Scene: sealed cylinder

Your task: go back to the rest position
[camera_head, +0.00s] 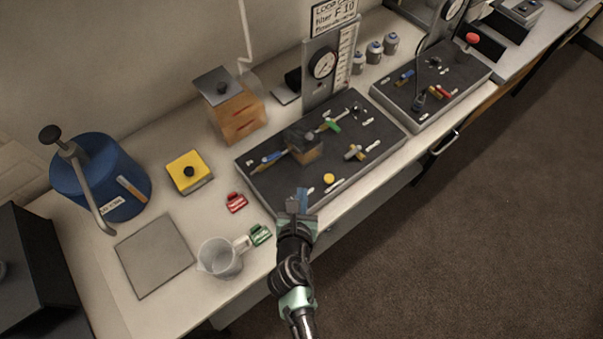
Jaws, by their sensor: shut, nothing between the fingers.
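My gripper (299,203) is in the lower middle of the head view, at the front edge of the nearer black panel (266,196). Its fingers are shut with nothing seen between them. My arm reaches up from the bottom of the picture. A blue cylinder (104,186) with a bent grey handle on top stands at the far left of the bench. The handle hangs down over its front side.
A clear beaker (220,262), a green clip (260,234) and a red clip (236,202) lie left of my gripper. Open floor (480,220) lies right.

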